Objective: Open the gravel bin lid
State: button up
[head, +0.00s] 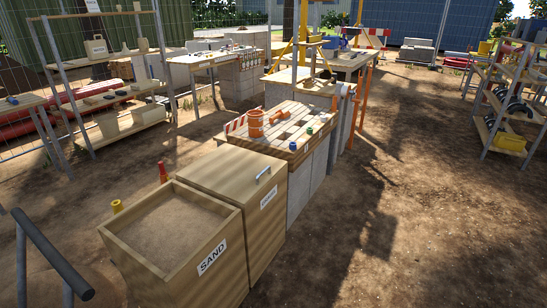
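The gravel bin (268,222) is a wooden box in the lower middle of the head view. A white label is on its front, too small to read surely. Its flat wooden lid (225,172) lies shut on top. A pale blue-grey bar handle (264,175) sits on the lid near its right edge. The inside of the bin is hidden by the lid. My gripper is not in view.
An open bin labelled SAND (190,262) stands against the near side of the gravel bin. A slatted worktop (290,125) with an orange bucket adjoins its far side. Bare ground (410,200) to the right is clear. Grey rails (50,255) stand at lower left.

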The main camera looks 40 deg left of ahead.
aim_at(237, 173)
jog(key=u, duration=0.5)
jog(key=i, duration=1.45)
jog(key=u, duration=1.65)
jog(key=i, duration=1.05)
jog(key=u, duration=0.65)
